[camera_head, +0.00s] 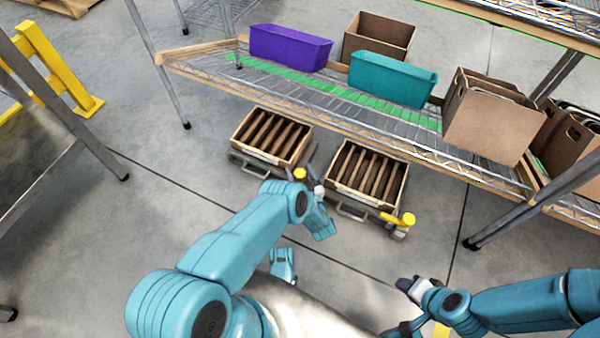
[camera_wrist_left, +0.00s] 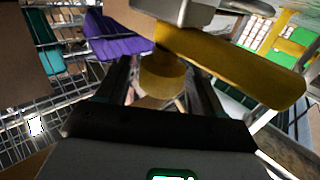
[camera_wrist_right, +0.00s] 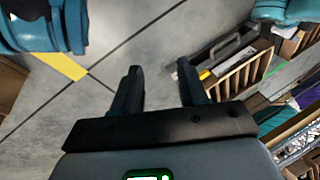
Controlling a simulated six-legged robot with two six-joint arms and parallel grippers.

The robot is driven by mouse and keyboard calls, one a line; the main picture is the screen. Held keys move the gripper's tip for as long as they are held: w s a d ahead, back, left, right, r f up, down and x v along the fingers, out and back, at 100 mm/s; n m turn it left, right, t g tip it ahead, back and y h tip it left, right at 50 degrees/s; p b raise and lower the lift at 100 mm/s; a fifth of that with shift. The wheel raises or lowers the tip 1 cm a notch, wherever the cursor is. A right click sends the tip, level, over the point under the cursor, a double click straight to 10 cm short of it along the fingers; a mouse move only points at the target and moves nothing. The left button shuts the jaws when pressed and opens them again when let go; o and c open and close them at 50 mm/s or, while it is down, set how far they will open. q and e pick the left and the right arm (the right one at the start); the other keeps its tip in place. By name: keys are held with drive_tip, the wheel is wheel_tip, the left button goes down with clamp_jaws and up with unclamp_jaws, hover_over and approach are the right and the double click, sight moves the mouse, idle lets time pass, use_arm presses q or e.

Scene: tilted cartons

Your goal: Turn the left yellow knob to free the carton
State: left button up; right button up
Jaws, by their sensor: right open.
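The left yellow knob (camera_head: 300,173) is at the front right corner of the left slatted carton (camera_head: 246,152). In the left wrist view the knob (camera_wrist_left: 162,78) shows as a round yellow end, with a yellow bar (camera_wrist_left: 240,65) running right. My left gripper (camera_head: 303,174) is open, with one finger on each side of the knob; I cannot tell whether they touch it. The fingers also show in the left wrist view (camera_wrist_left: 160,75). My right gripper (camera_head: 409,284) is open and empty above the floor, as the right wrist view (camera_wrist_right: 158,75) also shows.
A second slatted carton (camera_head: 340,187) with its yellow knob (camera_head: 408,219) stands to the right. A wire shelf (camera_head: 330,110) above holds a purple bin (camera_head: 290,47), a teal bin (camera_head: 392,79) and brown boxes (camera_head: 490,117). Bare floor lies in front.

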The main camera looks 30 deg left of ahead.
use_arm(q)
drive_tip(key=shift+d, duration=0.1)
drive_tip(key=p+v, duration=0.1)
drive_tip(key=v, duration=1.5)
use_arm(e)
drive_tip(key=shift+s+r, duration=0.35)
drive_tip(key=shift+r, duration=0.1)
use_arm(q)
drive_tip(key=shift+s+r, duration=0.1)
